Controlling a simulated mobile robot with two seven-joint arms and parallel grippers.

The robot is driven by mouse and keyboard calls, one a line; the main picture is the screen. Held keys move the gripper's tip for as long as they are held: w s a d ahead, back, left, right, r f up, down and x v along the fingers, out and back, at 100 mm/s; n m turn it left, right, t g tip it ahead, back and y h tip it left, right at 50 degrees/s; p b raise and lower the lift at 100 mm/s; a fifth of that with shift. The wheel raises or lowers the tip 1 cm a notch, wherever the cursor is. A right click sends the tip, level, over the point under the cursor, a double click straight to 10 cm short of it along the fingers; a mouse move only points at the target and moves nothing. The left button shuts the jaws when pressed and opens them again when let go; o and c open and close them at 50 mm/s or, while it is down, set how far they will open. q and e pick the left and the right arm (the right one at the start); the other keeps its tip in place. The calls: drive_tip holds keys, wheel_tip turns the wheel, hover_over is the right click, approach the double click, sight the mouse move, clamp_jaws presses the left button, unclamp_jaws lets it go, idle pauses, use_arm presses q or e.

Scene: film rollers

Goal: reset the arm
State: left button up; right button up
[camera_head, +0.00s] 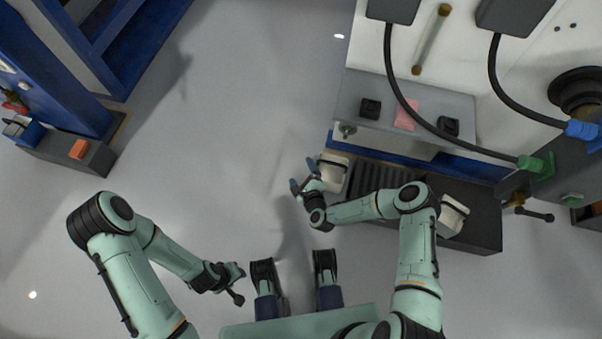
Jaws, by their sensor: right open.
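My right gripper (304,177) is in the middle of the view, beside the left end of a dark bench (485,220). Its two blue-tipped fingers are spread apart with nothing between them. A white object (334,172) on the bench end is close to the right of the fingers; I cannot tell whether they touch. My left gripper (238,284) is low over the grey floor, left of my base. Its fingertips look apart and I see nothing held.
A second white object (453,216) sits farther right on the bench, partly behind my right arm. Above stands a white machine with a grey shelf (358,88), black hoses and a pink item (406,114). A blue frame and grey box (92,158) stand left. The central floor is clear.

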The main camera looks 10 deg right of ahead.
drive_tip(key=shift+s+a+r+n, duration=0.2)
drive_tip(key=shift+s+a+n, duration=0.1)
drive_tip(key=shift+n, duration=0.1)
drive_tip(key=shift+d, duration=0.1)
